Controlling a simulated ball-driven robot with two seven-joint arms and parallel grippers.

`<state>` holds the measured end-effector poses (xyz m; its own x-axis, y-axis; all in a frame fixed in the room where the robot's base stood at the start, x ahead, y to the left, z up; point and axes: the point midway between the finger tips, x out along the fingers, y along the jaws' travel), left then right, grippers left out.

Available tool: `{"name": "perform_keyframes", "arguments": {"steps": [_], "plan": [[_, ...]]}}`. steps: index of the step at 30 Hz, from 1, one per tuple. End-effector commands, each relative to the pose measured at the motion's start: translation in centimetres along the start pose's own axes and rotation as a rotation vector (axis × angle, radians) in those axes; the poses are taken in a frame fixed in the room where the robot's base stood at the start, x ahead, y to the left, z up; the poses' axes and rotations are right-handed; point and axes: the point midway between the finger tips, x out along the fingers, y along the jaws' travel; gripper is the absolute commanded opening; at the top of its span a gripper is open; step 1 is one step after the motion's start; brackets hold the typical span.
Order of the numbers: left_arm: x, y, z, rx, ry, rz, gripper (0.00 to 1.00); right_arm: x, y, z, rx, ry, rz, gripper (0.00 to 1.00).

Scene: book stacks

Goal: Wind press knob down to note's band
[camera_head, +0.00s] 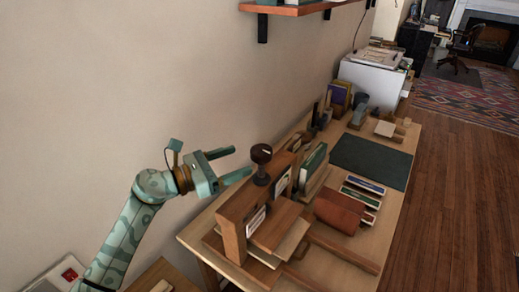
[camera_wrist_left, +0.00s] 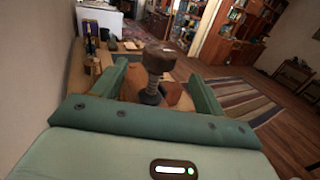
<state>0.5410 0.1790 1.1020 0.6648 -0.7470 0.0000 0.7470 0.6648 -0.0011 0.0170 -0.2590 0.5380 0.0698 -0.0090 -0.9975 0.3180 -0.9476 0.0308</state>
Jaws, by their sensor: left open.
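The dark brown press knob (camera_head: 261,153) stands upright on a dark screw (camera_head: 261,177) above the wooden press (camera_head: 231,238). My left gripper (camera_head: 242,161) is open and empty, just left of the knob, at about its height in the head view. In the left wrist view the knob (camera_wrist_left: 158,60) shows between the two open fingers (camera_wrist_left: 158,72), apparently untouched. A white label (camera_head: 256,221) is on the press front and another pale card (camera_head: 283,183) is behind the screw. I cannot read either or make out a band. My right gripper is not in view.
The wooden table (camera_head: 395,190) holds the press, a reddish-brown roll-like object (camera_head: 340,211), several books and a dark green mat (camera_head: 371,160). The wall (camera_head: 130,70) is close on the left. A shelf (camera_head: 290,8) hangs above. Space around the knob's top is clear.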

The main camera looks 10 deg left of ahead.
Motion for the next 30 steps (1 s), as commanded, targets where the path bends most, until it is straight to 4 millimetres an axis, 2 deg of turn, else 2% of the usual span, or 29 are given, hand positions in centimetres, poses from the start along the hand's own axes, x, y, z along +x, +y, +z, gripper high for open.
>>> {"name": "perform_keyframes", "arguments": {"steps": [3, 9, 15, 23, 27, 28, 30], "plan": [[3.1, -0.1, 0.2, -0.002, -0.004, -0.002, 0.72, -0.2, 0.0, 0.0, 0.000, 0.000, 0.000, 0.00], [6.7, 0.0, 0.1, -0.001, -0.002, 0.000, 0.72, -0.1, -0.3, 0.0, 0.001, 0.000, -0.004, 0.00], [8.1, 0.0, 0.1, 0.001, 0.000, 0.000, 0.72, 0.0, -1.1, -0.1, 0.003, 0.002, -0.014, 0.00], [8.1, 0.0, 0.0, 0.002, 0.000, 0.000, 0.72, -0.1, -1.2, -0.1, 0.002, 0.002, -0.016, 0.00], [8.1, 0.0, 0.0, 0.001, 0.000, 0.000, 0.33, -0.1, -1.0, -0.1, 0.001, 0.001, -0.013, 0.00], [8.1, 0.0, 0.0, 0.001, 0.000, 0.000, 0.29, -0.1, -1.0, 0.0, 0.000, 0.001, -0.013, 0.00], [8.1, 0.0, 0.0, 0.001, 0.000, 0.000, 0.29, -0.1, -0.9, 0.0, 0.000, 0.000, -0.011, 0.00]]}}
